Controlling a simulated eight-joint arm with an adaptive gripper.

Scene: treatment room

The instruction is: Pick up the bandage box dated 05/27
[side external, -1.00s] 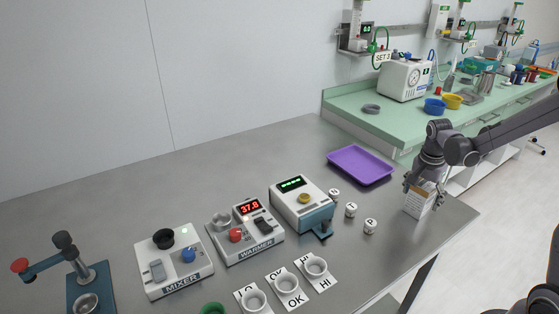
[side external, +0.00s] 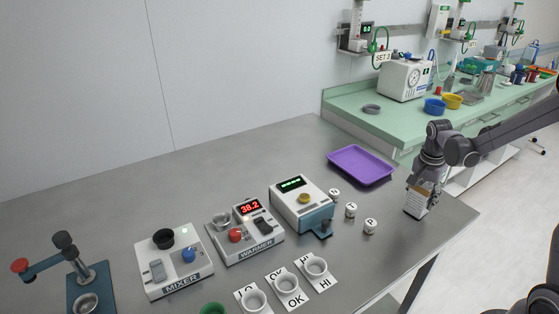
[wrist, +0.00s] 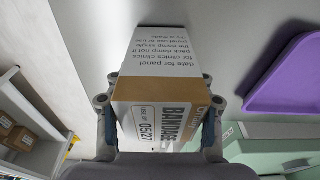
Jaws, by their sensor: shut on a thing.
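The bandage box (side external: 417,201) is white with an orange-brown band and stands near the right end of the grey table. In the wrist view the box (wrist: 160,60) shows the words BANDAGE and 05/27 on its near face. My gripper (side external: 424,189) is over the top of the box, with its fingers shut on the box's two sides. In the wrist view the gripper (wrist: 160,122) has one finger on each side of it. The box's foot looks at table level; I cannot tell whether it touches.
A purple tray (side external: 349,153) lies behind and left of the box. Small lettered pieces (side external: 370,226), a warmer (side external: 253,249) and a mixer (side external: 180,279) stand to the left. The grey table's (side external: 455,222) right edge is close. In the wrist view, a shelf (wrist: 22,112) holds brown boxes (wrist: 20,138).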

